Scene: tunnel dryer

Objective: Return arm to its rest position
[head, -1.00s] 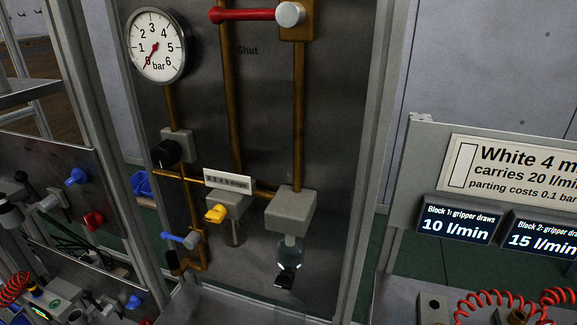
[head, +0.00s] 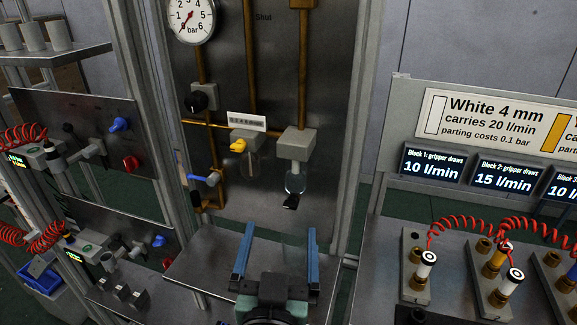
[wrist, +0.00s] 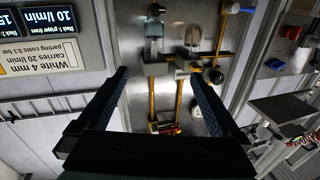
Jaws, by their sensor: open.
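My gripper (head: 275,255) shows at the bottom middle of the head view, with its two blue fingers spread apart and nothing between them. It is above the metal shelf (head: 205,262) in front of the upright panel (head: 330,150). In the wrist view my gripper (wrist: 165,95) also shows open and empty, with the panel and its brass pipes (wrist: 151,100) beyond the fingers, upside down. The fingers look apart from the panel fittings.
The panel carries a pressure gauge (head: 190,17), a yellow-handled valve (head: 240,145), a blue-handled valve (head: 206,179) and a clear bowl (head: 295,182). Blocks with red coiled hoses (head: 460,222) stand at right. Valve panels (head: 85,145) and a shelf with cups (head: 55,50) stand at left.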

